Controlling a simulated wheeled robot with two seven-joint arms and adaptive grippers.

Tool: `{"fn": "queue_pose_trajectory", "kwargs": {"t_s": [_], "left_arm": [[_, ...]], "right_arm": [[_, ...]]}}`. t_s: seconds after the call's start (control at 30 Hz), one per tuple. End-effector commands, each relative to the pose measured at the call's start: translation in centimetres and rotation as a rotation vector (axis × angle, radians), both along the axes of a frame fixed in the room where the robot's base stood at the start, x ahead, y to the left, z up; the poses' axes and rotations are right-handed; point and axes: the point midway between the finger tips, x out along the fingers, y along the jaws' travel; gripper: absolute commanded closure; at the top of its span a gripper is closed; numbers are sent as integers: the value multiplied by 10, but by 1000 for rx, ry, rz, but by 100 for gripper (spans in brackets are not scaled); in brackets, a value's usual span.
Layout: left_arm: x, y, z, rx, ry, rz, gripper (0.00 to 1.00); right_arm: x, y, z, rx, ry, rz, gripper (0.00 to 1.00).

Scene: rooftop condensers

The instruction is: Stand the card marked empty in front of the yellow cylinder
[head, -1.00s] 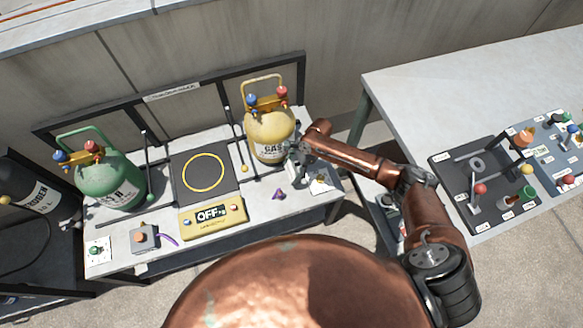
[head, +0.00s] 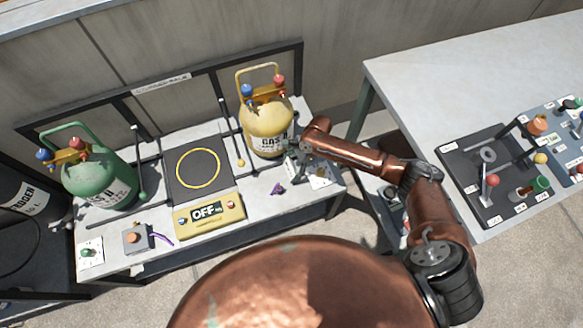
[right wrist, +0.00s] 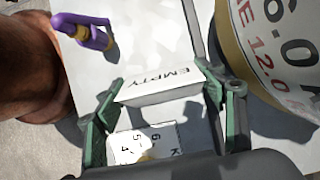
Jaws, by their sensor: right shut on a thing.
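The white card marked EMPTY (right wrist: 160,84) is between the green fingers of my right gripper (right wrist: 163,95). Its lettering appears upside down in the right wrist view; I cannot tell whether its lower edge touches the bench. The yellow cylinder (head: 266,130) stands upright at the right part of the bench, with a yellow handle and blue and red knobs. Its curved, printed side shows at the right of the right wrist view (right wrist: 275,45). In the head view my right gripper (head: 294,170) is low beside the cylinder's front right, and the card is mostly hidden there. My left gripper is out of view.
A purple item (head: 277,189) lies left of my right gripper. A printed sheet (head: 319,178) lies to its right. A scale with a yellow OFF display (head: 207,214) and a green cylinder (head: 98,180) stand left. The bench (head: 262,202) is narrow.

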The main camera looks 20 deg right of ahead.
Motion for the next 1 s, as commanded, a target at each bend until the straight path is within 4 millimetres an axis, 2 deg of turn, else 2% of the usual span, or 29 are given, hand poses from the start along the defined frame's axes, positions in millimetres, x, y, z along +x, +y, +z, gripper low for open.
{"fn": "queue_pose_trajectory", "kwargs": {"t_s": [0.87,0.97,1.0], "left_arm": [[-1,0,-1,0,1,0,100],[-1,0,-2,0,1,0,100],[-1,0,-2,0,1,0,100]], "right_arm": [[-1,0,-18,-1,3,0,56],[-2,0,-21,-1,4,1,62],[-2,0,-21,-1,4,1,32]]}}
